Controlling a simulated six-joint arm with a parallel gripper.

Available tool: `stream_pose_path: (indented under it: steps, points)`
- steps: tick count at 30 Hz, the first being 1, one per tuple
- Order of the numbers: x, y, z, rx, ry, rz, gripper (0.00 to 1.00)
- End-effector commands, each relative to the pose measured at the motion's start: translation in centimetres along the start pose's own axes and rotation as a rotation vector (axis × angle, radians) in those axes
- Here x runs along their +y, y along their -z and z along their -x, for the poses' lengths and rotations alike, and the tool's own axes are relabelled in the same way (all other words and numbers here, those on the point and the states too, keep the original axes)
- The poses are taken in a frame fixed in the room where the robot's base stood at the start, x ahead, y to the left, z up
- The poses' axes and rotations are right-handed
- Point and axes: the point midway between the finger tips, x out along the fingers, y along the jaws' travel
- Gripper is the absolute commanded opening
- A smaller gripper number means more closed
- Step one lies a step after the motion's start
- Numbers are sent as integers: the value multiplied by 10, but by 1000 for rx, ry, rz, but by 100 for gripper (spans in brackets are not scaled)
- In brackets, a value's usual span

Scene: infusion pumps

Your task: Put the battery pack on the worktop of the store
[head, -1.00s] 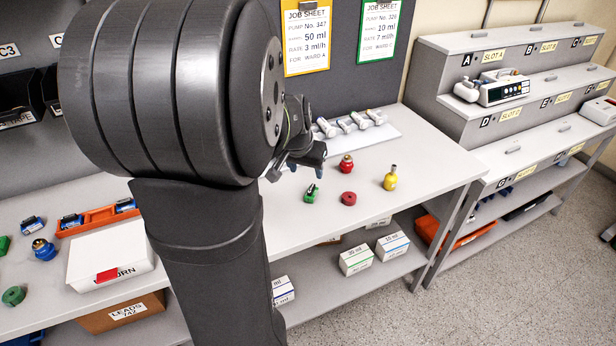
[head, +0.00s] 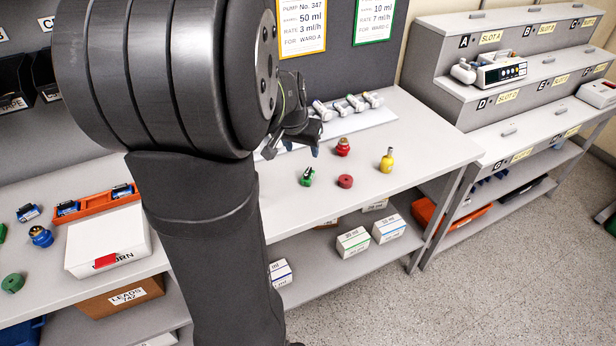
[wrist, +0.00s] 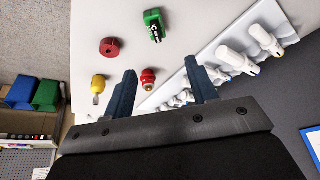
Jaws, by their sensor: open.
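Small blue packs with dark and white markings are at the left of the worktop (head: 430,130). One blue pack (head: 28,212) lies loose, and two more, a left one (head: 67,208) and a right one (head: 122,191), sit in an orange tray (head: 96,201). I cannot tell for sure which is the battery pack. My gripper (head: 293,150) is open and empty, above the worktop, far right of these packs. In the wrist view its fingers (wrist: 160,70) are apart, with a red-topped fitting (wrist: 148,78) seen between them. My arm hides the middle of the worktop.
Below my gripper stand a green piece (head: 307,177), red ring (head: 345,181), red fitting (head: 343,147) and yellow fitting (head: 387,161). Syringes lie on a white tray (head: 372,120) behind. A white box (head: 108,240) stands before the orange tray. Stepped slots (head: 500,110) are at right.

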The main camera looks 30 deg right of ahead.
Motion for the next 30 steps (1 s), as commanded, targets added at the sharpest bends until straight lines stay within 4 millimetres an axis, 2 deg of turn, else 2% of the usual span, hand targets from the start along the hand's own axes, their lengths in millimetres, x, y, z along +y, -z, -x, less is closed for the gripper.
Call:
stream_pose_path:
  steps: [3, 9, 17, 24, 30]
  points:
    - [1, -1, -25, -4, -2, 0, 53]
    - [0, -1, -58, -3, -1, 1, 53]
    - [0, -1, -76, 1, 0, 0, 53]
    - [4, -12, -108, -2, -1, 0, 53]
    - [4, -10, -124, 0, 1, 0, 53]
